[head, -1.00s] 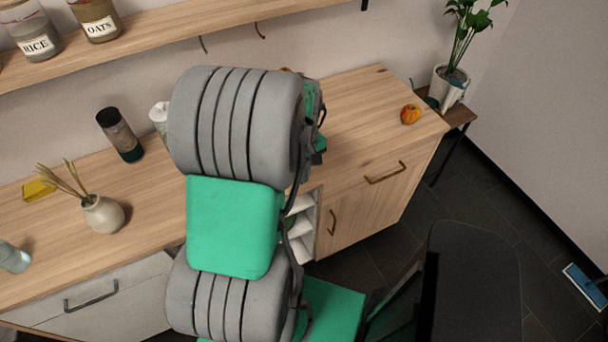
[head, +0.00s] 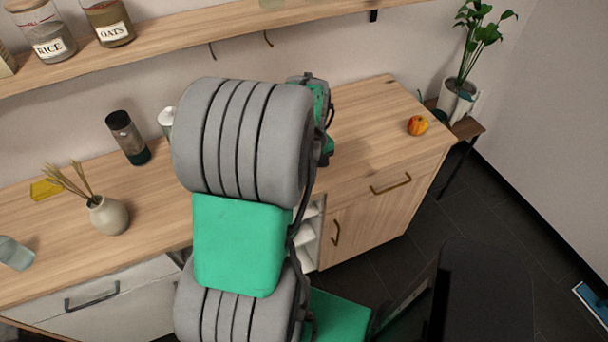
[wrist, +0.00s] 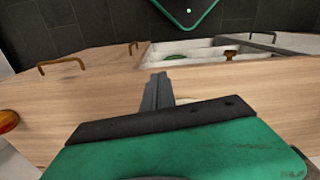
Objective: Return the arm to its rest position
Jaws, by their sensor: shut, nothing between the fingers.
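My arm rises through the middle of the head view and hides part of the wooden counter (head: 375,110). The end of the arm shows only partly there, behind the large grey joint, above the counter. In the wrist view my gripper (wrist: 157,80) is shut, with its dark fingers together and nothing between them. It points out over the wooden counter top. What lies directly under the gripper body is mostly hidden.
A red-yellow apple (head: 417,125) lies near the counter's right end. A shelf (head: 170,40) overhangs the back. The wrist view shows an open white compartment (wrist: 190,47) beyond the counter edge.

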